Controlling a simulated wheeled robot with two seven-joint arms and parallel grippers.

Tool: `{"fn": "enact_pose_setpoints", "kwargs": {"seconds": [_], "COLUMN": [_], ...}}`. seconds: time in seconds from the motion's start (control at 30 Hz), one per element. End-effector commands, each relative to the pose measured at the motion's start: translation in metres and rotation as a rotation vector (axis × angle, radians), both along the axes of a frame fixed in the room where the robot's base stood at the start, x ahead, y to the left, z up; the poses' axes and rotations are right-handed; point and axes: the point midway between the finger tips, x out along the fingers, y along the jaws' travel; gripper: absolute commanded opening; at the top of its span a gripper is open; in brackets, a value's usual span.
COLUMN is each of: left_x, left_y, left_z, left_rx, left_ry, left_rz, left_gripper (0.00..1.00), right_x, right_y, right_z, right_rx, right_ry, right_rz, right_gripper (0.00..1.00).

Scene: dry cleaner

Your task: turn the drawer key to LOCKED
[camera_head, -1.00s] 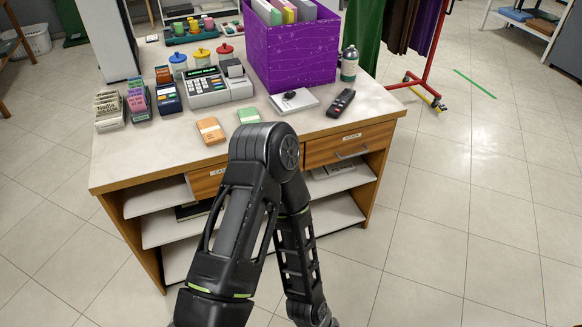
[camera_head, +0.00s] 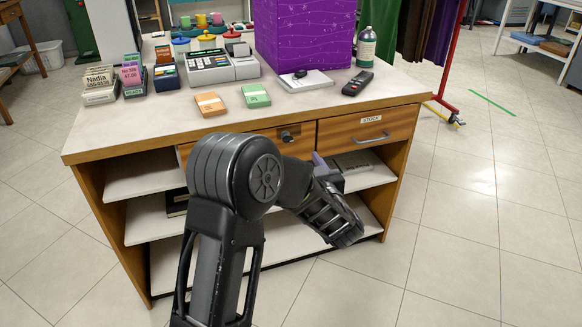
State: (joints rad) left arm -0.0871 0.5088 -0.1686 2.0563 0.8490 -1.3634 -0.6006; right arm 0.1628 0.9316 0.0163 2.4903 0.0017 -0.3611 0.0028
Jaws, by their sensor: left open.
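The left drawer (camera_head: 300,146) is in the upper front of the counter, and it looks shut. A small dark key or lock fitting (camera_head: 287,137) sits on its front near a metal plate. The fitting is too small to read its turn or any LOCKED marking. My left arm crosses in front of this drawer and covers its lower left part. My left gripper (camera_head: 322,168) shows only in part, just below and right of the fitting and apart from it. It is open, with nothing seen in it. My right gripper is not in view.
The STOCK drawer (camera_head: 367,129) with a bar handle is beside it. Open shelves (camera_head: 290,232) lie below. On the counter top (camera_head: 200,125) stand a cash register (camera_head: 210,66), note stacks, a purple box (camera_head: 305,35), a remote (camera_head: 357,83) and a bottle (camera_head: 366,48).

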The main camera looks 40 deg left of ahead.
Motion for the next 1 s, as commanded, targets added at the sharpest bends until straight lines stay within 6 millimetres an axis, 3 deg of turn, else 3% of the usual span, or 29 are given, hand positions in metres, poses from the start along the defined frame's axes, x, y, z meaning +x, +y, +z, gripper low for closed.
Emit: {"fn": "enact_pose_setpoints", "kwargs": {"seconds": [0.03,0.17,0.57,1.0], "left_x": [-0.003,-0.006,-0.002,0.033], "left_y": [0.005,0.01,0.016,0.066], "left_z": [0.002,0.011,0.009,0.009], "left_rx": [0.013,0.023,0.022,0.022], "left_ry": [-0.016,-0.026,-0.024,-0.024], "left_rz": [0.028,0.053,0.052,0.05], "left_gripper": [0.49,0.49,0.49,0.49], "right_x": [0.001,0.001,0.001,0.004], "right_y": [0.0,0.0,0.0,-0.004], "right_z": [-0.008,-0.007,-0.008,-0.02], "right_rx": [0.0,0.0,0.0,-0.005], "right_ry": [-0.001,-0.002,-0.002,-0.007], "right_rz": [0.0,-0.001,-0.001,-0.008], "right_gripper": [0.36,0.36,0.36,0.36]}}
